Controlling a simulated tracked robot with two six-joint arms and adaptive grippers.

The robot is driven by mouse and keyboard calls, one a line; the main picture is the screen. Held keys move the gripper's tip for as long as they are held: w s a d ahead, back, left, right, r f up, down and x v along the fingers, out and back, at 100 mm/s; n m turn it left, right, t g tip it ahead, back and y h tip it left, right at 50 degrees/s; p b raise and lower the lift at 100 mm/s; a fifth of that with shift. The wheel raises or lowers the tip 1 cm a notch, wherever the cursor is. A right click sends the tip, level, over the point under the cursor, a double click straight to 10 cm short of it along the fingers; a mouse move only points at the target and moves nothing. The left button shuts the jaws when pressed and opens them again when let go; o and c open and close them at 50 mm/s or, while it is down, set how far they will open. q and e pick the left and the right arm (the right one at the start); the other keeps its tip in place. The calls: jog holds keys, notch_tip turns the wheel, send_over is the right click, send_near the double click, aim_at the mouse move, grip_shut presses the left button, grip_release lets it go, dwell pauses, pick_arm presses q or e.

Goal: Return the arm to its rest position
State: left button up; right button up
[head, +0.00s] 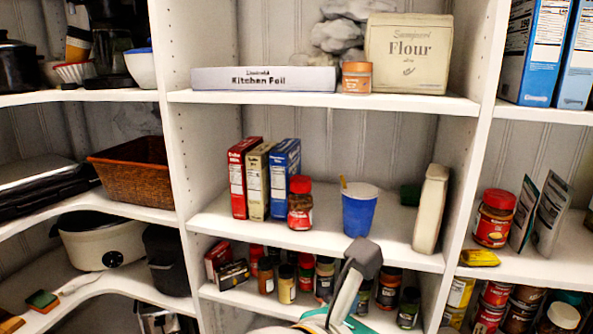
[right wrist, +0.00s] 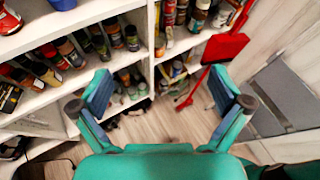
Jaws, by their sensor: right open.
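My right gripper (right wrist: 160,95) is open in the right wrist view, with its two teal and blue-grey fingers spread wide. Nothing is between the fingers. They appear in front of the lower shelves and the wooden floor (right wrist: 150,125). In the head view, a grey part with a dark end rises from the bottom edge in front of the lower middle shelf, and some teal shows beside it. It hides part of the jars there, and I cannot tell its finger opening. My left gripper does not show.
The white middle shelf (head: 325,245) holds several boxes, a red-lidded jar (head: 301,204) and a blue cup (head: 359,212). Spice jars (head: 388,288) crowd the shelf below. A wicker basket (head: 135,170) stands at left. A red dustpan (right wrist: 226,47) shows at right in the wrist view.

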jog(key=w+d+f+n+g+h, duration=0.1)
jog(key=w+d+f+g+h, duration=0.1)
jog(key=w+d+f, duration=0.45)
jog(key=w+d+f+n+g+h, duration=0.15)
jog(key=w+d+f, duration=0.25)
jog(key=d+f, duration=0.5)
jog(key=w+d+f+n+t+y, duration=0.1)
jog(key=w+d+f+n, duration=0.15)
jog(key=f+n, duration=0.45)
jog(key=w+d+f+n+t+y, duration=0.1)
jog(key=d+f+n+t, duration=0.15)
jog(key=f, duration=0.85)
jog(key=s+a+f+n+g+y, duration=0.1)
jog(key=s+a+f+n+y, duration=0.2)
jog(key=f+n, duration=0.4)
jog(key=s+a+f+n+g+y, duration=0.1)
jog(key=s+f+n+y, duration=0.35)
jog(key=f, duration=0.55)
jog(key=s+a+f+n+g+y, duration=0.2)
jog(key=s+a+n+g+y, duration=0.1)
jog(key=s+a+n, duration=0.4)
jog(key=s+a+f+n+g+y, duration=0.2)
jog(key=s+a+n, duration=0.5)
jog(key=n, duration=0.4)
jog(key=s+g+y, duration=0.1)
jog(key=y, duration=0.1)
jog(key=shift+a+f+n+y, duration=0.3)
jog(key=shift+a+n+y, duration=0.05)
jog(key=shift+y, duration=0.05)
